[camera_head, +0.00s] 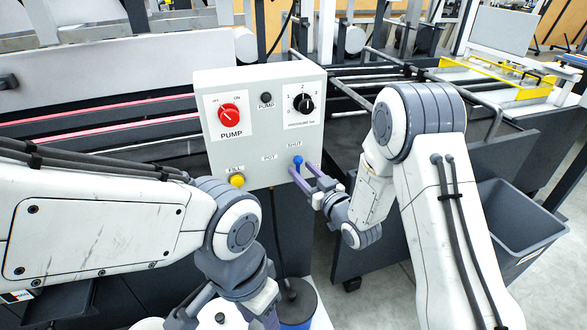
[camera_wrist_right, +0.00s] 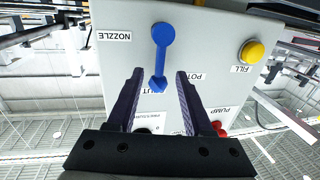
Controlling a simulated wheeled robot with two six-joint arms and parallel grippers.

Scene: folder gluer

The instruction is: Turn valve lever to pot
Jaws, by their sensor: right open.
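The blue valve lever (camera_head: 298,161) is on the front of the light grey control box (camera_head: 235,95), below the SHUT label. In the right wrist view, which is upside down, the lever (camera_wrist_right: 160,55) points to the SHUT label, with POT on the right and NOZZLE on the left. My right gripper (camera_head: 301,168) is open at the box. In the wrist view its fingers (camera_wrist_right: 159,74) stand on either side of the lever's pointed end, with gaps showing on both sides. My left gripper (camera_head: 222,312) is low at the bottom edge, partly cut off.
The box also carries a red pump knob (camera_head: 229,114), a black pressure knob (camera_head: 303,103) and a yellow FILL button (camera_head: 237,180). A grey bin (camera_head: 515,225) is at the right. Machine rails lie behind.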

